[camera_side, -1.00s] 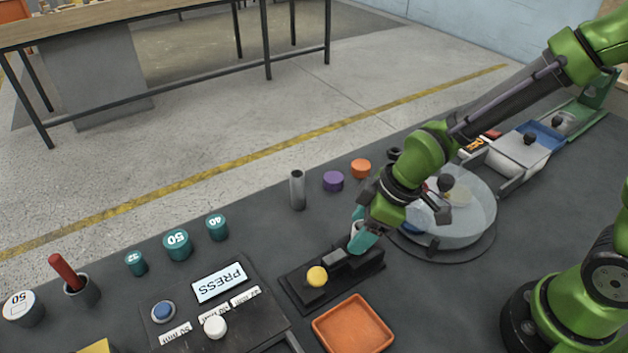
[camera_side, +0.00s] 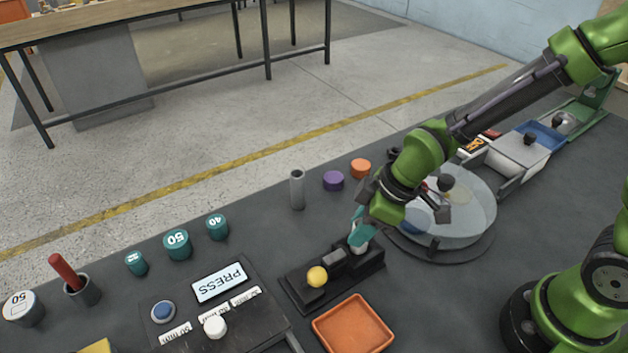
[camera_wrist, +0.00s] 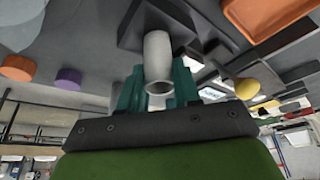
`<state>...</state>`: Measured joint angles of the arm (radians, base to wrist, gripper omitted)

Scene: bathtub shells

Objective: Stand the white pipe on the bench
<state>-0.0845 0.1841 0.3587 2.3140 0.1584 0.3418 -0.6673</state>
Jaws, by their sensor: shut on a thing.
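The white pipe (camera_wrist: 157,58) stands between the teal fingers of my gripper (camera_wrist: 160,84) in the wrist view, its open end toward the camera. My gripper is shut on it. In the side view my gripper (camera_side: 361,230) is above the right end of a black fixture (camera_side: 300,293), and a pale bit of the pipe (camera_side: 358,247) shows below the fingers. The pipe's far end is close to the fixture's dark block; I cannot tell whether they touch.
A grey metal tube (camera_side: 297,190) stands on the bench (camera_side: 262,222) behind the fixture. Purple (camera_side: 333,181) and orange (camera_side: 361,168) pieces are right of it. A round glass-like dish (camera_side: 470,215) is right of my gripper, and an orange tray (camera_side: 352,325) is in front.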

